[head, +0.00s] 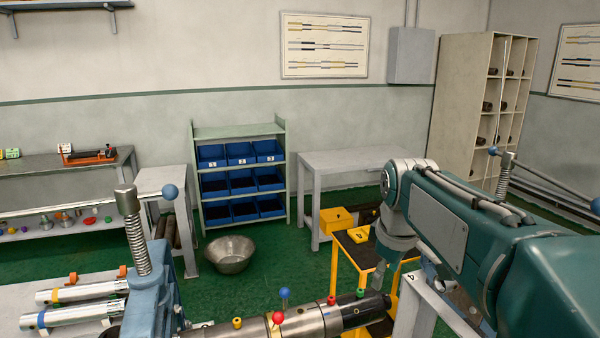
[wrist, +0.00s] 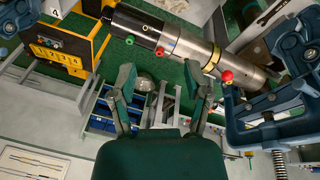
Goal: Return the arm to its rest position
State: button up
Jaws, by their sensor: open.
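My gripper (wrist: 160,80) shows in the wrist view with its two green-padded fingers spread apart and nothing between them. Past the fingertips lies a steel and black pipe (wrist: 186,44) with a red knob and small coloured fittings; I see no contact with it. In the head view my arm (head: 440,215) reaches in from the right, bent at the elbow, with its forearm dropping toward the pipe (head: 300,322). The gripper's fingers cannot be made out clearly in the head view. A blue vise (head: 150,285) stands at the left, and blue vise parts (wrist: 275,105) show at the wrist view's right.
A yellow-framed cart (head: 337,262) stands near my forearm. Behind are a grey table (head: 360,160), a rack of blue bins (head: 240,180) and a metal basin (head: 230,254) on the green floor. Loose chrome pipes (head: 75,300) lie at the left.

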jog(key=s+f+m+t, duration=0.1)
jog(key=s+f+m, duration=0.2)
jog(key=s, duration=0.7)
jog(key=s+f+m+t, duration=0.2)
jog(key=s+f+m, duration=0.2)
jog(key=s, duration=0.6)
jog(key=shift+f+m, duration=0.25)
jog(key=shift+m, duration=0.55)
